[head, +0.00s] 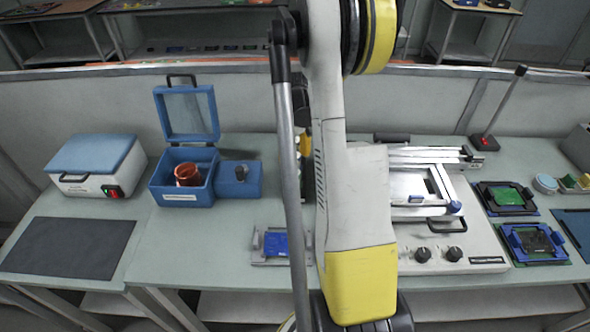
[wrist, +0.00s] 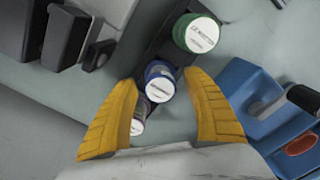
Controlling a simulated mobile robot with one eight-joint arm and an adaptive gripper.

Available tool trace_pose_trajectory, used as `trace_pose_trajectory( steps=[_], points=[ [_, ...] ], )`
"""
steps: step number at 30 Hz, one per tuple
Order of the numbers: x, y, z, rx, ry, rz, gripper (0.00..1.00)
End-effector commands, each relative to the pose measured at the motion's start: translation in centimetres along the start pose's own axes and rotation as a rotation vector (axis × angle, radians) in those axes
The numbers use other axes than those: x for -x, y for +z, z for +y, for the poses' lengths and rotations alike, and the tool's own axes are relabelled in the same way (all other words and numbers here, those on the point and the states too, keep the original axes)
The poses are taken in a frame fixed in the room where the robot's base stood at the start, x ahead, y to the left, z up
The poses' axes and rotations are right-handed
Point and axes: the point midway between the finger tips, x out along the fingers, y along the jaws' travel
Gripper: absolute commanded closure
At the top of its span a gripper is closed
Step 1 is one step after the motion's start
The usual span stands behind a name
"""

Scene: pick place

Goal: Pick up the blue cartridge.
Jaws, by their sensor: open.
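In the wrist view, the blue cartridge (wrist: 158,74) has a round white labelled top and sits in a dark holder (wrist: 163,38). It stands between a green cartridge (wrist: 196,33) and a purple one (wrist: 138,118). My gripper (wrist: 162,80) is open, its two yellow fingers apart. The blue cartridge shows in the gap between the fingertips; I cannot tell whether they touch it. The left finger partly covers the purple cartridge. In the head view my arm hides the cartridges and most of my gripper.
A blue block (head: 239,178) with a dark knob and an open blue box (head: 182,192) holding a copper-coloured cup (head: 188,174) stand left of my arm. A blue-padded fixture (head: 276,245) lies at the front. A white machine (head: 440,240) stands right. Bare table lies between the dark mat and fixture.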

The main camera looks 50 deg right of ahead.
Motion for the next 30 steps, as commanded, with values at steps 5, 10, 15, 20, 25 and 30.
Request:
trace_pose_trajectory(
  steps=[5,10,15,20,25,30],
  points=[
    [-1.4,0.0,0.0,0.000,0.000,0.000,0.42],
    [-1.2,0.0,0.0,0.000,0.000,0.000,0.53],
    [-1.2,0.0,0.0,0.000,0.000,0.000,1.00],
    [-1.2,0.0,0.0,0.000,0.000,0.000,1.00],
    [-0.6,0.0,0.0,0.000,0.000,0.000,1.00],
    [2.5,0.0,0.0,0.000,0.000,0.000,1.00]
  ],
)
